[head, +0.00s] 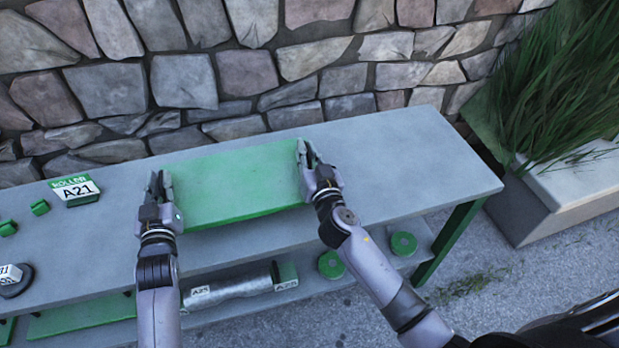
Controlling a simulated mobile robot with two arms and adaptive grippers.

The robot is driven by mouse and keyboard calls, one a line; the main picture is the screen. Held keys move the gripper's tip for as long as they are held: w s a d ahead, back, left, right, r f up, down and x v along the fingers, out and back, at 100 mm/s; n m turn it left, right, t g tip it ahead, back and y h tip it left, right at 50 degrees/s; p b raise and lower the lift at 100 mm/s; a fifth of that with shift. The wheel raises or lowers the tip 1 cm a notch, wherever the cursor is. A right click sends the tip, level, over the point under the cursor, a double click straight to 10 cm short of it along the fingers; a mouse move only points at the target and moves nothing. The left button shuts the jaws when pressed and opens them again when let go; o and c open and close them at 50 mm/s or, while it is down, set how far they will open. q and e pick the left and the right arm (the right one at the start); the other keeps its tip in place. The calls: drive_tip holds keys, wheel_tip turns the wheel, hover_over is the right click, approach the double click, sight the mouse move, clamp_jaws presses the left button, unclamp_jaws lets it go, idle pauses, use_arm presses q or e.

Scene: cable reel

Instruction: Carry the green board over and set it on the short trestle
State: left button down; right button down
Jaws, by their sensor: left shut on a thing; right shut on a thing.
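The green board (235,182) is a flat rectangle over the grey bench top, close to its surface; I cannot tell whether it touches. My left gripper (158,186) is shut on the board's left end. My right gripper (304,152) is shut on the board's right end. The fingers partly hide both ends. I cannot make out a short trestle in this view.
The grey bench (410,155) is bare to the right. The lower shelf holds a silver roller (230,288) and green discs (331,265). A stone wall (180,80) stands behind, a planter (565,190) at right.

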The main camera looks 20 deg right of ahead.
use_arm(q)
drive_tip(key=shift+r, duration=0.3)
use_arm(e)
drive_tip(key=shift+s+a+r, duration=0.1)
drive_tip(key=shift+a+r, duration=0.05)
drive_tip(key=shift+a, duration=0.15)
use_arm(q)
drive_tip(key=shift+d+f, duration=0.15)
drive_tip(key=shift+f, duration=0.05)
use_arm(e)
drive_tip(key=shift+d+f, duration=0.1)
drive_tip(key=shift+f, duration=0.1)
